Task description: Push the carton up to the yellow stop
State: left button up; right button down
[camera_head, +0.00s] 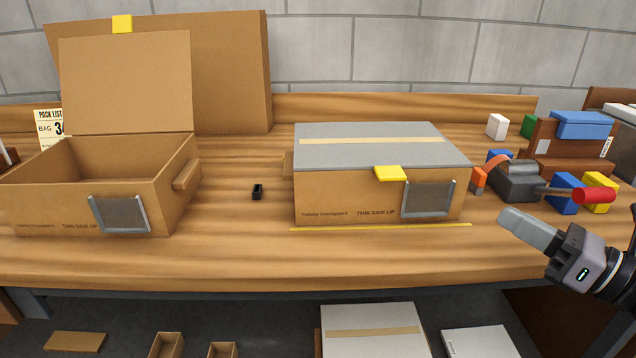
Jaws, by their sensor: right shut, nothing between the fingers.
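A closed carton (340,190) with a grey lid stands upright on the wooden bench, right of the middle. It has a tan tape strip, a yellow tab (390,173) at the lid's front edge and a label frame on its front. A thin yellow strip (380,227), seemingly the yellow stop, lies along the carton's front bottom edge. They look very close; I cannot tell whether they touch. My right gripper (508,217) is shut and empty, to the right of the carton's front right corner and apart from it. My left gripper is not in view.
An open carton (60,205) with its lid raised stands at the left. A small black object (257,191) lies between the cartons. A tape dispenser (518,182) with a red handle and several coloured blocks crowd the right side. The bench front is clear.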

aim_at(344, 197)
jog(key=j, duration=1.7)
jog(key=i+z, duration=0.05)
